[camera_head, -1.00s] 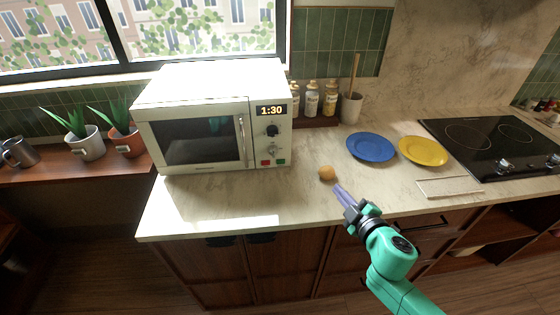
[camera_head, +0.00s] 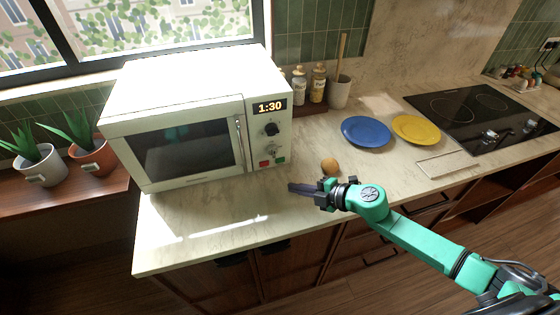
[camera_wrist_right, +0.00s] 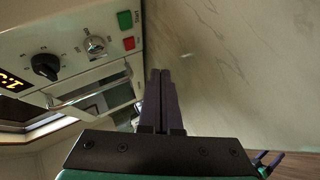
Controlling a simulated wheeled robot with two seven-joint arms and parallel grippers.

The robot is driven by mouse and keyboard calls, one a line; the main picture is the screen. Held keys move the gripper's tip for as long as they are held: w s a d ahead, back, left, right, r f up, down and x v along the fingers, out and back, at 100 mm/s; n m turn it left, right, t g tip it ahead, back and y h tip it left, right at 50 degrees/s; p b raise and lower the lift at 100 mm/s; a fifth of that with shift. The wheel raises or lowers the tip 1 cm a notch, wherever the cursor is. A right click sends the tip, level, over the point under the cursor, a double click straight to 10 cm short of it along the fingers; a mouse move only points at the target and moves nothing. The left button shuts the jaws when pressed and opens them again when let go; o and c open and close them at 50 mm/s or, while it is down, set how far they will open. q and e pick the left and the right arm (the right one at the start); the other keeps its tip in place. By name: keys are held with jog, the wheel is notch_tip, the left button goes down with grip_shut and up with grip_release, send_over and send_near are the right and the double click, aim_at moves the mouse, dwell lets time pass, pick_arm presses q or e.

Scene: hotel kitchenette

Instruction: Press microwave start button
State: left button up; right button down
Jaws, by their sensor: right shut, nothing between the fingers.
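The white microwave (camera_head: 190,112) stands on the counter below the window, door closed, its display (camera_head: 270,106) reading 1:30. On its control panel are a black knob (camera_head: 270,129), a smaller dial, a red button (camera_head: 265,164) and a green button (camera_head: 281,160) side by side at the bottom. The green button (camera_wrist_right: 125,19) and red button (camera_wrist_right: 129,43) also show in the right wrist view. My right gripper (camera_head: 291,188) is shut and empty, just in front of and below the buttons, apart from them. Its fingers (camera_wrist_right: 160,98) show together in the wrist view.
A round orange-brown thing (camera_head: 330,166) sits on the counter right by my right gripper. A blue plate (camera_head: 366,131) and a yellow plate (camera_head: 416,129) lie further right, before the black cooktop (camera_head: 470,112). The counter (camera_head: 185,229) in front of the microwave is clear.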

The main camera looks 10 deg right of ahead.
aim_at(280, 160)
jog(key=w, duration=0.3)
jog(key=w+b, duration=0.1)
jog(key=shift+w+a+f, duration=0.1)
jog(key=shift+w+a, duration=0.15)
jog(key=shift+a, duration=0.05)
jog(key=w, duration=0.2)
jog(key=shift+w+b, duration=0.35)
jog(key=shift+w, duration=0.35)
pick_arm(q)
jog(key=shift+w+a+f, duration=0.3)
jog(key=shift+w+f, duration=0.15)
jog(key=shift+w, duration=0.1)
jog(key=shift+w+a+f, duration=0.3)
jog(key=shift+w+f, duration=0.15)
jog(key=shift+w, duration=0.1)
jog(key=shift+s, duration=0.1)
pick_arm(e)
jog(key=shift+s, duration=0.1)
jog(key=shift+w, duration=0.5)
